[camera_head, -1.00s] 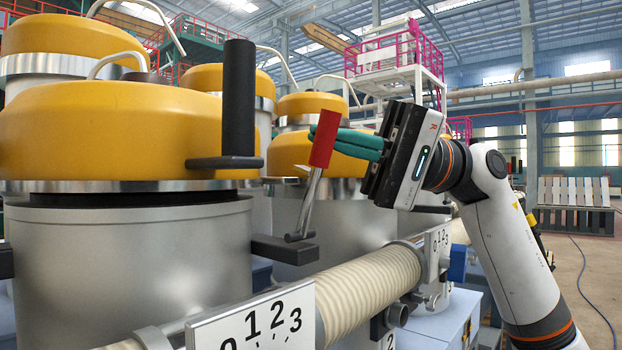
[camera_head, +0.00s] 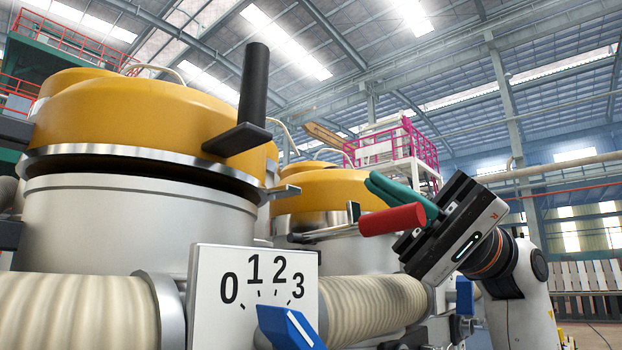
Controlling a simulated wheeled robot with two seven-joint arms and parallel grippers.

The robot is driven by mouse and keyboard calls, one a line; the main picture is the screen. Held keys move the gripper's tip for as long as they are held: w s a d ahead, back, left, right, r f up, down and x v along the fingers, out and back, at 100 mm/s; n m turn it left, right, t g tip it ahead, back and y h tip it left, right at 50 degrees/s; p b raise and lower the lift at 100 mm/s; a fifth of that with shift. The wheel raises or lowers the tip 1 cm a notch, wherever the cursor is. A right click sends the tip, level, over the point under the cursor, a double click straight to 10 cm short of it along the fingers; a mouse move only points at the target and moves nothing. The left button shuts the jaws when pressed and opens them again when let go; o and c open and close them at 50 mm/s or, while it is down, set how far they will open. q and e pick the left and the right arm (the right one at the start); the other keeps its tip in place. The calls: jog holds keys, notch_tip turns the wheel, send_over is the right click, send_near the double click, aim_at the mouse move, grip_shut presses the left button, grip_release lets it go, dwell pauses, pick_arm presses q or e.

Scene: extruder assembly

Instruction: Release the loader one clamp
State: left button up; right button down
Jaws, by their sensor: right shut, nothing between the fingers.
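That loader has a yellow lid (camera_head: 140,115) with a black upright grip (camera_head: 254,85) over a pale cylindrical body (camera_head: 110,225). I cannot read which loader number it is. My right gripper (camera_head: 374,186) has teal fingers, closed together with nothing between them. They lie just above and behind the red handle; I cannot tell whether they touch it. My left gripper is not in view.
A white dial plate (camera_head: 215,265) numbered 0 to 3 with a blue pointer (camera_head: 285,327) stands in front. Ribbed cream hoses (camera_head: 370,308) run low across the front. A second yellow-lidded loader (camera_head: 318,190) stands behind. Open air lies above and right of my right arm.

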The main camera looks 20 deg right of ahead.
jog(key=shift+s+d+f+b, duration=0.2)
jog(key=shift+f+b, duration=0.1)
jog(key=shift+f, duration=0.1)
jog(key=shift+s+d+f+b, duration=0.15)
jog(key=shift+f+b, duration=0.1)
jog(key=shift+f, duration=0.15)
jog(key=shift+a+f, duration=0.15)
jog(key=shift+f, duration=0.15)
jog(key=shift+f, duration=0.1)
jog(key=b+v, duration=0.2)
jog(key=v, duration=1)
jog(key=shift+b, duration=0.4)
